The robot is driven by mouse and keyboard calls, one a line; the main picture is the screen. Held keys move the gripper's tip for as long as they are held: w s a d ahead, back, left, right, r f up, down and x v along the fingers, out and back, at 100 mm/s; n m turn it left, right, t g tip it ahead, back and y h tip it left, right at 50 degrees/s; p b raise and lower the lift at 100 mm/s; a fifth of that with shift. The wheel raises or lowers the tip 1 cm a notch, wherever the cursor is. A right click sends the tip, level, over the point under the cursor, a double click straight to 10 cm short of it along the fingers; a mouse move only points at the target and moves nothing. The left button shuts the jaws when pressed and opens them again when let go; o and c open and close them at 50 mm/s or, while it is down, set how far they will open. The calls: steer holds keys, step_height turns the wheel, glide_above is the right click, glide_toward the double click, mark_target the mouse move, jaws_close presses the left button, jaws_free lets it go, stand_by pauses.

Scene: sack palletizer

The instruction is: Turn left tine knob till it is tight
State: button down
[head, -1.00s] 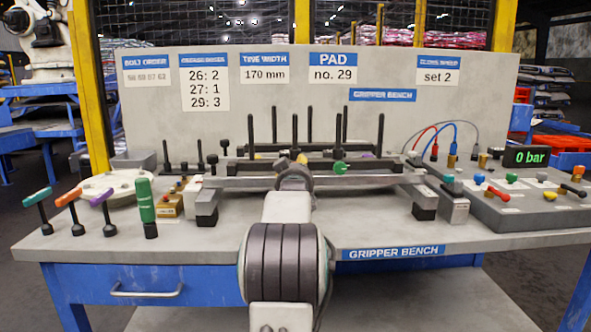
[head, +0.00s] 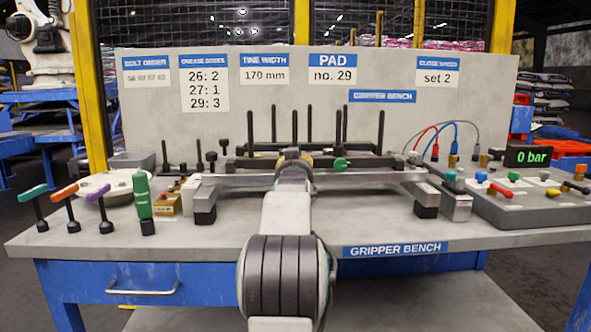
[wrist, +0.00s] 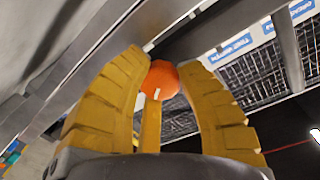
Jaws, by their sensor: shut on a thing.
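An orange knob (wrist: 163,80) with a small white mark sits between the yellow fingers of my gripper (wrist: 160,68) in the wrist view. The fingers are closed around it, just under a grey metal beam (wrist: 95,75). In the head view my gripper (head: 293,158) is at the middle of the tine frame (head: 365,179), and my own wrist hides the orange knob there. A green knob (head: 340,163) shows on the frame just to the right. Whether the orange knob is tight cannot be seen.
Upright black tines (head: 380,130) rise from the frame behind my gripper. T-handled tools (head: 66,192) and a green-handled tool (head: 141,195) stand at the left. A grey control box (head: 530,210) stands at the right.

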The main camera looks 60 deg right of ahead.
steer(key=shift+r+m, duration=0.4)
steer(key=shift+m, duration=0.5)
steer(key=c, duration=1.2)
jaws_free()
steer(key=o, duration=0.4)
steer(key=shift+f, duration=0.25)
steer(key=shift+v, duration=6.05)
